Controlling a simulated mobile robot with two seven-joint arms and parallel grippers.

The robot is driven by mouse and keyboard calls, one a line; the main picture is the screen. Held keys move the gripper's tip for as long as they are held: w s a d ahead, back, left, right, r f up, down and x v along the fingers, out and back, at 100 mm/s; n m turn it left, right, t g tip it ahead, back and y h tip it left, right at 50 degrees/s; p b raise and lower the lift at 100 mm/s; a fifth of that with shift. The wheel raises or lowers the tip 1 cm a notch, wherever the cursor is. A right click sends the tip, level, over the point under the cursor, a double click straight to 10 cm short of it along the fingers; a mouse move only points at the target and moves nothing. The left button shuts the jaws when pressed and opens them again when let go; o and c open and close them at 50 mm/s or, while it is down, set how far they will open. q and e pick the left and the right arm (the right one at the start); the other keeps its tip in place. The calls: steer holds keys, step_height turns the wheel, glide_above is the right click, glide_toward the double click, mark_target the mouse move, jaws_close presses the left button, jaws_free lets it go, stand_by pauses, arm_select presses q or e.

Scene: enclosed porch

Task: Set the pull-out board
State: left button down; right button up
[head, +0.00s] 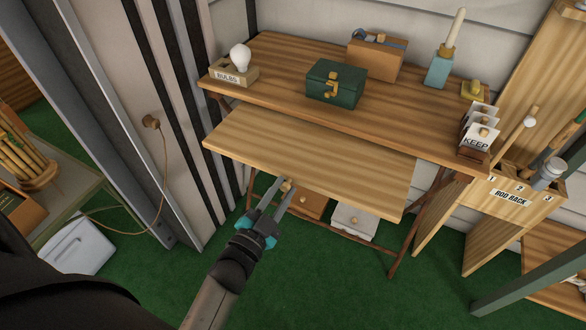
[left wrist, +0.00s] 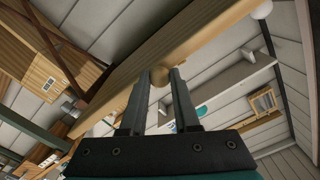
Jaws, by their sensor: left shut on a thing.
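The pull-out board (head: 310,155) is a light wooden panel that sticks out from under the front of a wooden table (head: 290,75). My left gripper (head: 277,190) is at the board's front edge, shut on its small round knob. The knob (left wrist: 160,76) shows between the two fingers in the left wrist view, with the board's edge (left wrist: 190,42) running diagonally behind it. The board's top looks bare. My right gripper is not in view.
On the table stand a bulb box (head: 235,72), a green chest (head: 336,83), a brown box (head: 376,58), a blue holder (head: 440,70) and a KEEP card stand (head: 474,155). The rod rack (head: 515,195) is at right. A white cooler (head: 75,245) stands at left.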

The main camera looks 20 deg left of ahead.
arm_select(q)
steer(key=shift+s+a+p, duration=0.1)
steer(key=shift+s+p, duration=0.25)
steer(key=shift+s, duration=1.4)
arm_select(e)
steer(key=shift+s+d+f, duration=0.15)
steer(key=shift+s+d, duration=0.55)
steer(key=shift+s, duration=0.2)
arm_select(q)
steer(key=c, duration=0.7)
jaws_free()
steer(key=shift+o, duration=0.2)
